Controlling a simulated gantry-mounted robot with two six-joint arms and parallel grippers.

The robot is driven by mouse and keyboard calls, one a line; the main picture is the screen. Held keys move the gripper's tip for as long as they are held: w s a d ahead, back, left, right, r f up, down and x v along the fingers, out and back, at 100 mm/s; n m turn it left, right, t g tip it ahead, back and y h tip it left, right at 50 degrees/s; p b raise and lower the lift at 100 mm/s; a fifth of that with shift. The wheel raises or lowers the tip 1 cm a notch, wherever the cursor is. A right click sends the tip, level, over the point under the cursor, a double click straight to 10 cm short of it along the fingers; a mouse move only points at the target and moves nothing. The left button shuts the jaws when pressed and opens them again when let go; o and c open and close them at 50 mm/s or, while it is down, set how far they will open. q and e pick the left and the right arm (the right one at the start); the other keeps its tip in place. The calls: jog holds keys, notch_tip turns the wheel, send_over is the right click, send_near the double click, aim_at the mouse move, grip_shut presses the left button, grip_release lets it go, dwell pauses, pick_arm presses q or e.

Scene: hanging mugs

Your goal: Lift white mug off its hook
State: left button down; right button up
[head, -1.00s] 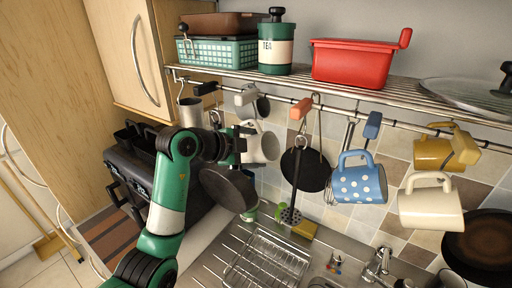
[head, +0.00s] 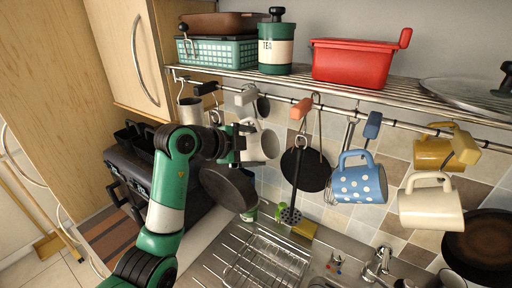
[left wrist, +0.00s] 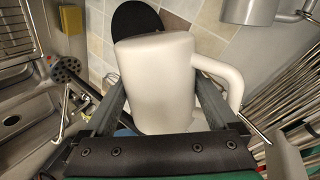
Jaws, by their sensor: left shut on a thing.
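The white mug (head: 264,144) is at the left part of the hanging rail in the head view. Its handle is at its upper left, close below the rail; I cannot tell whether it touches a hook. My left gripper (head: 239,144) reaches it from the left. In the left wrist view the white mug (left wrist: 157,85) lies between the two fingers of my left gripper (left wrist: 155,105), which is shut on its body. Its handle points right, toward the rack. My right gripper is not in view.
A blue dotted mug (head: 359,183), a cream mug (head: 430,207) and a yellow mug (head: 436,152) hang to the right. Dark pans (head: 305,169) and utensils hang between. The shelf (head: 400,95) runs above. A dish rack (head: 262,262) stands below by the sink.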

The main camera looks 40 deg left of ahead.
pick_arm(q)
jog(key=shift+s+r, duration=0.1)
jog(key=shift+r, duration=0.1)
dwell(0.3)
jog(key=shift+s+d+r, duration=0.1)
jog(key=shift+s+r, duration=0.15)
jog(key=shift+r, duration=0.15)
jog(key=shift+s+r, duration=0.1)
jog(key=shift+s, duration=0.1)
dwell(0.6)
jog(key=shift+s+d, duration=0.2)
jog(key=shift+s, duration=0.7)
jog(key=shift+s+d, duration=0.15)
jog(key=shift+s, duration=0.75)
send_near(250, 152)
jog(key=f, duration=0.1)
jog(key=d+f, duration=0.1)
jog(key=f, duration=0.1)
jog(key=shift+w+d+f, duration=0.25)
jog(key=shift+w, duration=0.05)
